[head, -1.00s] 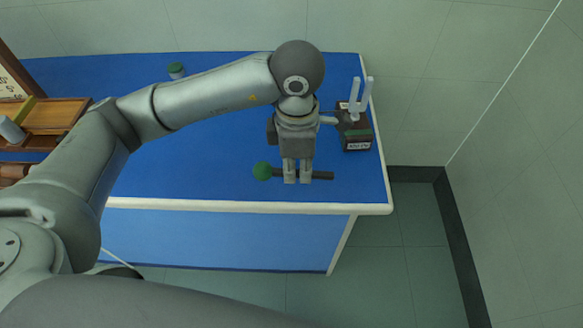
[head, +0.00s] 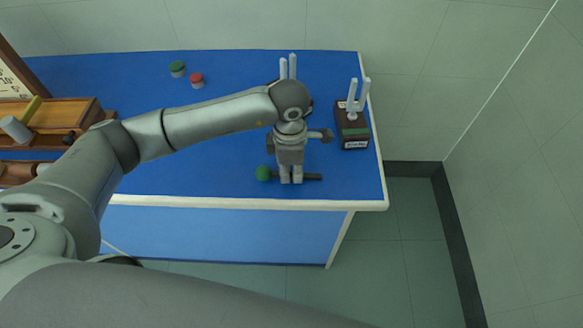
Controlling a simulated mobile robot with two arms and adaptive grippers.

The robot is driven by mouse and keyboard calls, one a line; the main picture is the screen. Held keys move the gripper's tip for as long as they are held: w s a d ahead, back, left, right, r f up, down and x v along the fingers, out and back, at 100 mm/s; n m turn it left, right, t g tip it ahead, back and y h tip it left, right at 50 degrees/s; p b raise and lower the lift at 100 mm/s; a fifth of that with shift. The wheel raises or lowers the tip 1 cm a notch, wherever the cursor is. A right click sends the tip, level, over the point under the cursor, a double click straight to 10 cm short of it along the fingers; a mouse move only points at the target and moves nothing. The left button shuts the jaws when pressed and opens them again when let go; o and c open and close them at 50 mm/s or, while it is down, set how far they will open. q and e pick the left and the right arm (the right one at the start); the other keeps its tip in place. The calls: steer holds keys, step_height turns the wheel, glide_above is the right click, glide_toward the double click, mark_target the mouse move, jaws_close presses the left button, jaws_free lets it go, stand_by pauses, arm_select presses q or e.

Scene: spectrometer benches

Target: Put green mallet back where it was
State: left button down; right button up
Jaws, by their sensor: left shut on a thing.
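The green mallet has a round green head (head: 263,173) and a dark handle (head: 313,177). It lies sideways near the front edge of the blue bench, head to the left. My left gripper (head: 291,180) points down and is shut on the handle just right of the head. The fingers hide the middle of the handle. I cannot tell whether the mallet touches the bench top or hangs slightly above it. My right gripper is not in view.
A dark block with a label (head: 355,144) and white prongs stands right of the gripper. More white prongs (head: 292,66) show behind my arm. A green-capped jar (head: 177,69) and red-capped jar (head: 196,80) stand at the back. The blue bench (head: 190,178) is clear left of the mallet.

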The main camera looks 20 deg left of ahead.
mark_target(291, 173)
arm_select(q)
steer(key=shift+f, duration=0.15)
steer(key=c, duration=1.5)
jaws_free()
steer(key=shift+o, duration=0.2)
steer(key=shift+r, duration=0.35)
step_height(291, 173, up, 12)
steer(key=b, duration=0.2)
steer(key=shift+f+b, duration=0.15)
steer(key=shift+b, duration=0.25)
